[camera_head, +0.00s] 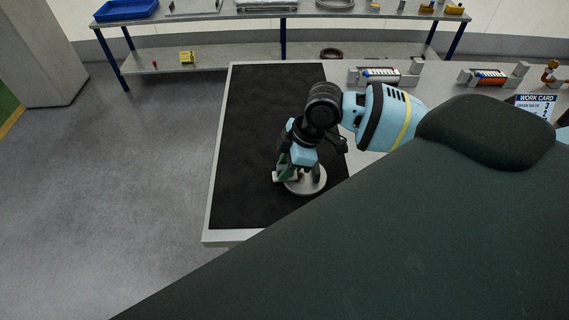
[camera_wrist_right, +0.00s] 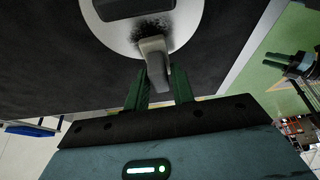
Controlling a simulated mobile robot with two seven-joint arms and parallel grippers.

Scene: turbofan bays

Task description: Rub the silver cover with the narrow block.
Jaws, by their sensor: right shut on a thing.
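The silver cover (camera_head: 316,187) is a round disc lying on the black mat, partly hidden under my right gripper. In the right wrist view the cover (camera_wrist_right: 191,35) shows a dark central part and a black smudge on its face. My right gripper (camera_head: 291,172) is over the cover, its green fingers pointing down. In the right wrist view the fingers (camera_wrist_right: 158,92) are shut on the narrow block (camera_wrist_right: 154,55), a grey piece whose far end overlaps the cover beside the smudge. I cannot tell whether it touches.
The black mat (camera_head: 250,130) lies on a grey table with free room around the cover. Small racks (camera_head: 380,76) and a work card (camera_head: 535,103) are on the right. A shelf with a blue tray (camera_head: 126,9) stands behind. A large dark shape hides the lower right.

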